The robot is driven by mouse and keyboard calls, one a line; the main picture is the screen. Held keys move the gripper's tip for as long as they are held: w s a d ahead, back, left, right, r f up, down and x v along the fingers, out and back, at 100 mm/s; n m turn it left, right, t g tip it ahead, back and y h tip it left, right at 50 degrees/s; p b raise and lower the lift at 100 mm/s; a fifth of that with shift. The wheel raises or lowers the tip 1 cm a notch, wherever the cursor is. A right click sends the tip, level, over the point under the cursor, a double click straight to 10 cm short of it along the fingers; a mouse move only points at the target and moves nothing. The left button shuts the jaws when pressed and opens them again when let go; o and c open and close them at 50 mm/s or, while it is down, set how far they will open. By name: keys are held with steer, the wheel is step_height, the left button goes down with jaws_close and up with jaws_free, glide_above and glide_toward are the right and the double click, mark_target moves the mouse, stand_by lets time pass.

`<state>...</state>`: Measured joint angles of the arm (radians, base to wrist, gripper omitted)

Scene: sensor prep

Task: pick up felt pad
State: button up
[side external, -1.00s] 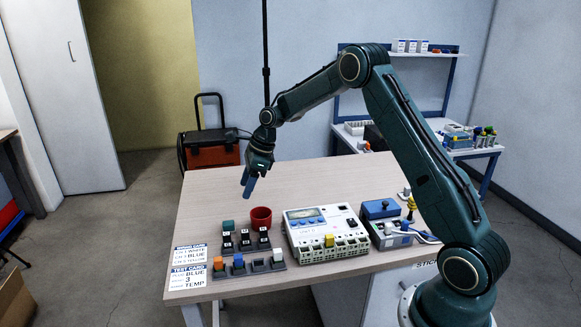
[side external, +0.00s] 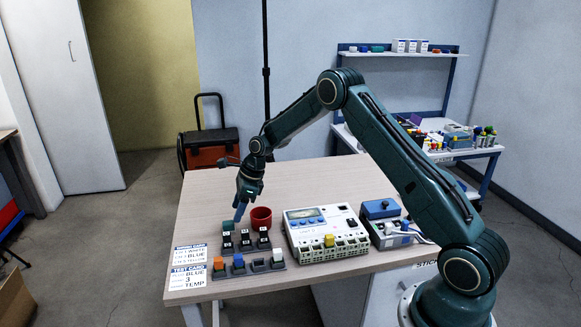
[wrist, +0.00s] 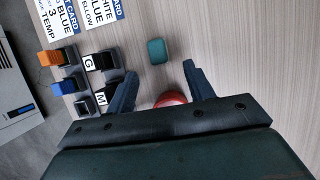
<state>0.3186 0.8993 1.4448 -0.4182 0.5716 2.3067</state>
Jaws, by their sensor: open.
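The felt pad is most likely the small teal-green rounded block (wrist: 157,51) on the wooden table. In the side external view it shows (side external: 228,225) behind the black lettered blocks and left of the red cup. My gripper (side external: 239,214) is just above and close to it in that view. In the wrist view my gripper (wrist: 161,70) is open, its two dark blue fingers spread with nothing between the tips. The pad lies a little beyond the fingertips, about midway between them. A gap in height cannot be judged exactly.
The red cup (side external: 261,217) stands close to the gripper and shows partly between the fingers in the wrist view (wrist: 171,98). Black lettered blocks (side external: 246,240) stand in front. A white instrument box (side external: 325,235) is to the right. The table's back area is clear.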

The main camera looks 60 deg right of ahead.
mark_target(231, 222)
steer(key=shift+a+f, duration=0.1)
steer(key=shift+f, duration=0.15)
steer(key=shift+w+f, duration=0.1)
steer(key=shift+x, duration=2.5)
steer(key=shift+a, duration=0.15)
steer(key=c, duration=1)
